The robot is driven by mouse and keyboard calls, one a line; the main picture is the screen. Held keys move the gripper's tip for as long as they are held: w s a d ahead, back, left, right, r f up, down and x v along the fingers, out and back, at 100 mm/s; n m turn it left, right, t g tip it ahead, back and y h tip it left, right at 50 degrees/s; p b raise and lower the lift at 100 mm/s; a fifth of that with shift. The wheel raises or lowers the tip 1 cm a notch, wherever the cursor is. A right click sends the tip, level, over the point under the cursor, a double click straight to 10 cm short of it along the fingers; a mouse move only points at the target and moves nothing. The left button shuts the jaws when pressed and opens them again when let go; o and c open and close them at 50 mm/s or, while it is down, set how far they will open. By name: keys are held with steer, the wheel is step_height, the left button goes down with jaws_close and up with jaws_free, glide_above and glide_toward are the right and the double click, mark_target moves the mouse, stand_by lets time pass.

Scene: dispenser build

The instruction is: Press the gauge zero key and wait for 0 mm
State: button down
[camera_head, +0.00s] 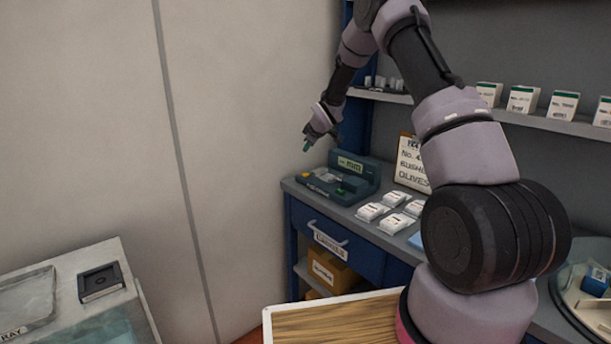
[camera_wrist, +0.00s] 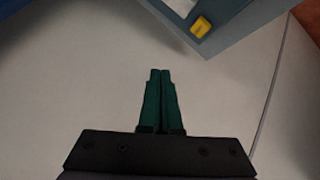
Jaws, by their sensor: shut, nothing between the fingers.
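The gauge (camera_head: 338,180) is a dark teal device on the far left end of the blue workbench. Its display (camera_head: 350,164) is lit pale green, but the reading is too small to make out. Small keys show on its base, and I cannot tell which one is the zero key. A yellow key or block (camera_wrist: 201,27) shows on a blue-grey body at the top of the wrist view. My gripper (camera_head: 307,146) is above and left of the gauge, apart from it. Its green fingers (camera_wrist: 160,72) are shut together and empty.
Several white packets (camera_head: 396,197) lie on the bench right of the gauge. A clipboard sign (camera_head: 411,163) stands behind them. White boxes (camera_head: 523,99) line the shelf.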

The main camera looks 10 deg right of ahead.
mark_target(307, 175)
steer(key=shift+f, duration=3.75)
steer(key=shift+f, duration=0.1)
steer(key=shift+f, duration=0.3)
